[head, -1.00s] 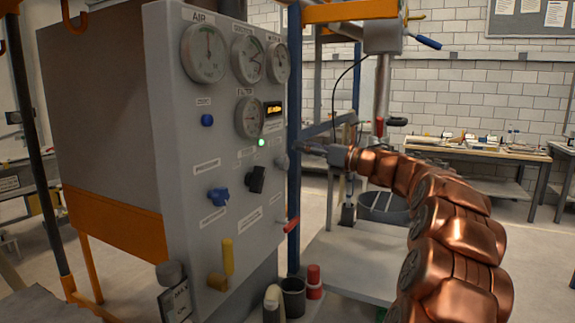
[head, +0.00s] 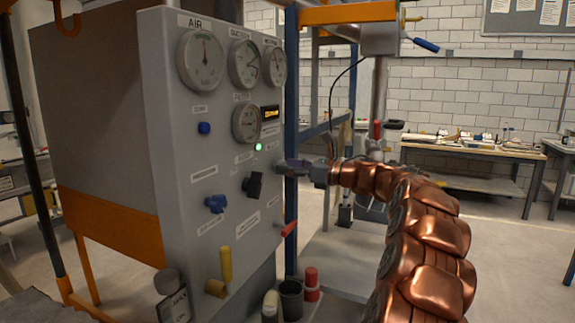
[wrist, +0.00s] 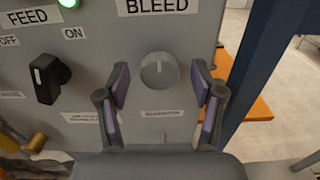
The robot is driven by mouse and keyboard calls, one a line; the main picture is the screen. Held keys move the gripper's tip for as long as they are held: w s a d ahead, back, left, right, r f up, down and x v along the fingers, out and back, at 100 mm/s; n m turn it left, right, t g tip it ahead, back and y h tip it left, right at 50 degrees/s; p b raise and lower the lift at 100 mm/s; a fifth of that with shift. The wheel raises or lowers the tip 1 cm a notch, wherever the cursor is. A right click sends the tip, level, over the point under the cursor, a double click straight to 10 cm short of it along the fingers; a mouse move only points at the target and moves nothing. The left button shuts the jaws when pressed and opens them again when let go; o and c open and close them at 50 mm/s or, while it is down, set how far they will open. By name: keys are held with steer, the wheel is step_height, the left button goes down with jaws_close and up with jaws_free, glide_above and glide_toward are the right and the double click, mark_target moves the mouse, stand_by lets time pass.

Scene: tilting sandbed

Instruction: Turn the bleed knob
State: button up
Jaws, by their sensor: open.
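The bleed knob (wrist: 160,70) is a round grey knob with a pale pointer line near its top, under the BLEED label (wrist: 157,6) on the grey panel (wrist: 190,30). My gripper (wrist: 160,80) is open and empty, with its two purple-padded fingers to the left and right of the knob in the wrist view. No contact with the knob is visible.
A black FEED switch (wrist: 47,79) sits left of the bleed knob. A blue knob (head: 215,203), a yellow lever (head: 226,264) and a red lever (head: 288,230) stick out lower. A blue post (head: 291,130) stands right of the panel.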

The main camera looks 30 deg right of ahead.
steer(key=shift+w, duration=0.15)
steer(key=shift+a, duration=0.1)
steer(key=shift+c, duration=0.3)
steer(key=c, duration=1.1)
steer(key=shift+o, duration=0.2)
steer(key=b, duration=0.3)
steer(key=shift+f+m, duration=0.3)
